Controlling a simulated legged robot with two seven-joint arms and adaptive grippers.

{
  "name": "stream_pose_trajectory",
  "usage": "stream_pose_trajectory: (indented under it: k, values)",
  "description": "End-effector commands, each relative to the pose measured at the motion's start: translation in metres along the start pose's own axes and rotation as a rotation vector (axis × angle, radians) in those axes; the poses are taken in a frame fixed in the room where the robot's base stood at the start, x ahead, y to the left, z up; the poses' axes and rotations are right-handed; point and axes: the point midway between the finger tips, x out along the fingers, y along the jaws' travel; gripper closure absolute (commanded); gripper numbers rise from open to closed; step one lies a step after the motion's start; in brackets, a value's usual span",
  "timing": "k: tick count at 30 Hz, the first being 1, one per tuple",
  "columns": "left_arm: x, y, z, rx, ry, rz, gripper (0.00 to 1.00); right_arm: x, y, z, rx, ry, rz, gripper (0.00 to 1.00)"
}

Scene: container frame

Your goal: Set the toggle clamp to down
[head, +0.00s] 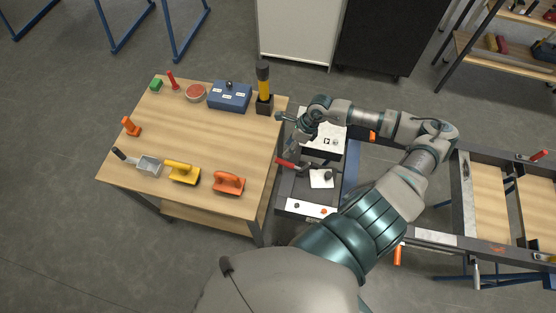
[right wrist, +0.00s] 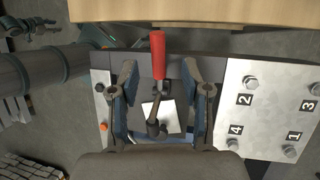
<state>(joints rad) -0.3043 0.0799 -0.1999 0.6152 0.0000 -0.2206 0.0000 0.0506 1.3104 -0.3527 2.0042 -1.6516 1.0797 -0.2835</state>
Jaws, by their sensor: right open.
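The toggle clamp has a red handle (head: 288,163) that points left toward the wooden table in the head view. Its dark arm reaches right over a small white block (head: 321,180). In the right wrist view the red handle (right wrist: 158,55) points to the top, and the dark clamp arm (right wrist: 154,112) runs down over the white block. My right gripper (head: 291,148) is open above the clamp. In its wrist view the two fingers (right wrist: 159,78) stand either side of the handle's base, with gaps on both sides. My left gripper is not seen in the head view.
A plate with numbered bolts (right wrist: 270,105) lies beside the clamp. The wooden table (head: 205,150) on the left bears a blue toolbox (head: 230,97), a yellow-black tool (head: 264,88), a trowel (head: 148,165) and two floats. A frame (head: 430,238) stands at the right.

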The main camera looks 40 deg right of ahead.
Motion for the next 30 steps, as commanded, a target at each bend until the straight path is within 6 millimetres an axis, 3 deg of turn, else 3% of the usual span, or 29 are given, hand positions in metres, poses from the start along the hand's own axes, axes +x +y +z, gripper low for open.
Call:
stream_pose_trajectory:
  k: [6, 12, 18, 25, 26, 30]
  values:
    - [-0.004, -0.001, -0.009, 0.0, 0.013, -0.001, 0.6, 0.051, 0.003, 0.003, 0.001, -0.003, 0.002, 0.53]
    - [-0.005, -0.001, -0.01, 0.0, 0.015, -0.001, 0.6, 0.083, 0.003, 0.003, 0.0, -0.002, 0.001, 0.53]
    - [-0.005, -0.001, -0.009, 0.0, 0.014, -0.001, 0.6, 0.095, 0.002, 0.002, -0.001, -0.001, 0.0, 0.53]
    - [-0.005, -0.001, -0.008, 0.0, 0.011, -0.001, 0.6, 0.096, 0.001, 0.001, -0.001, -0.001, 0.001, 0.53]
    - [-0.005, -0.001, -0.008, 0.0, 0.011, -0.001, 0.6, 0.096, 0.001, 0.001, -0.001, -0.001, 0.001, 0.55]
    - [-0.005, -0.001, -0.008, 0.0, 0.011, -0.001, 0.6, 0.096, 0.001, 0.001, -0.001, -0.001, 0.0, 0.9]
